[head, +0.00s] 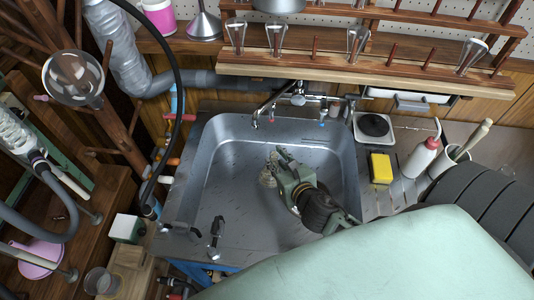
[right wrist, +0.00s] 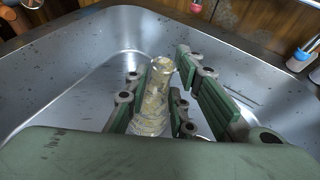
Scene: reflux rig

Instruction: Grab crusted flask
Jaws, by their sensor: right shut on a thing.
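The crusted flask (head: 267,179) is in the sink, a small clear glass vessel with a pale yellowish crust. My right gripper (head: 279,172) reaches down into the sink and is shut on it. In the right wrist view the flask (right wrist: 154,98) stands between the green finger pads of the gripper (right wrist: 155,112), with its round mouth toward the far side of the sink. The flask's lower part is partly hidden by the gripper. I cannot tell whether its base touches the sink floor. My left gripper is not in view.
The metal sink (head: 205,170) has walls around the gripper and a faucet (head: 275,97) at its back. A yellow sponge (head: 381,168), a white bottle (head: 420,158) and a brush holder (head: 447,160) stand at right. A wooden rack (head: 360,75) with glassware hangs behind.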

